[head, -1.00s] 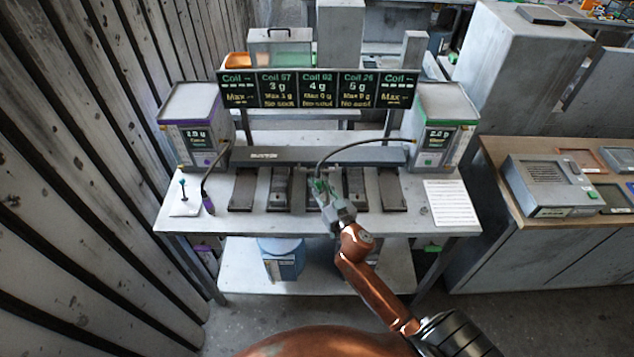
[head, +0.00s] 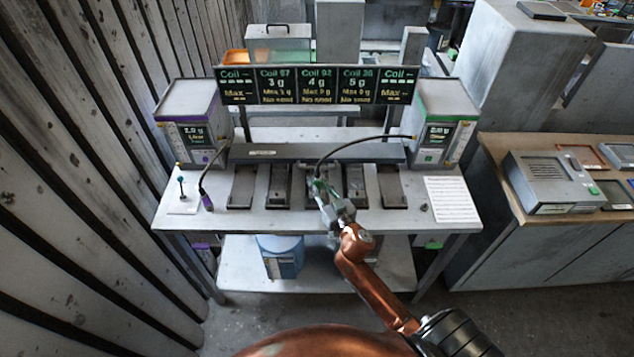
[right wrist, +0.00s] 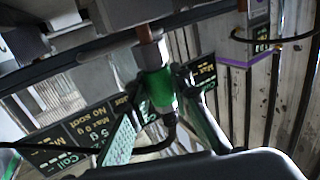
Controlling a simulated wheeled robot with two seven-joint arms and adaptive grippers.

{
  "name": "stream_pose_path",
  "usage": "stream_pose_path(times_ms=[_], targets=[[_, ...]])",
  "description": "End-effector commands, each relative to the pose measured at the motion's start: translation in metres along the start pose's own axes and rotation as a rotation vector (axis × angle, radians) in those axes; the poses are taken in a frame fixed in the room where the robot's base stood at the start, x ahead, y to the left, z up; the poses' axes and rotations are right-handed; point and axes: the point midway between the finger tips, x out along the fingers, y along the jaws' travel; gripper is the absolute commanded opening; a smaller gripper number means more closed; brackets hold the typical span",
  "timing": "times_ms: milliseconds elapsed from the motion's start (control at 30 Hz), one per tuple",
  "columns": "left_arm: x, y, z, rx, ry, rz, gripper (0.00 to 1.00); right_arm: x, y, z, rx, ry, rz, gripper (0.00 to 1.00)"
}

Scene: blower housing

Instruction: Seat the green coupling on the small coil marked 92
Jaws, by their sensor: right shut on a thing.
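My right gripper (head: 322,188) is at the middle station of the bench, under the Coil 92 display panel (head: 317,84). It is shut on the green coupling (right wrist: 158,88), whose black hose shows in the right wrist view beside the fingers. The coupling's grey end is in line with a copper stub (right wrist: 148,34) on a grey block and appears to meet it; I cannot tell whether it is fully seated. The small coil at the middle station is mostly hidden by my gripper in the head view. The Coil 92 panel reads "No seat". My left gripper is not in view.
A green-trimmed unit (head: 444,125) stands at right with its black hose arching to the middle. A purple-trimmed unit (head: 190,125) and a purple coupling (head: 207,203) are at left. Other stations flank the middle one. A paper sheet (head: 452,200) lies at right.

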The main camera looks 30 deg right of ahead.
Motion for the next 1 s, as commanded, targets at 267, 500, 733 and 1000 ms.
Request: stream_pose_path(times_ms=[267, 500, 733, 1000], targets=[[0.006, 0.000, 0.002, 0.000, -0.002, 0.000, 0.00, 0.000, 0.000, 0.007, 0.000, 0.001, 0.000, 0.00], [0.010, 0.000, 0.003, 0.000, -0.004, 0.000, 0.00, 0.000, 0.000, 0.013, -0.001, 0.001, -0.001, 0.00], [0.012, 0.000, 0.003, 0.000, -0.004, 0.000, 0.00, 0.000, 0.000, 0.015, -0.001, 0.001, -0.001, 0.25], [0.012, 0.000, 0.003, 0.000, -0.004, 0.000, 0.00, 0.000, 0.000, 0.015, -0.001, 0.001, -0.001, 0.40]])
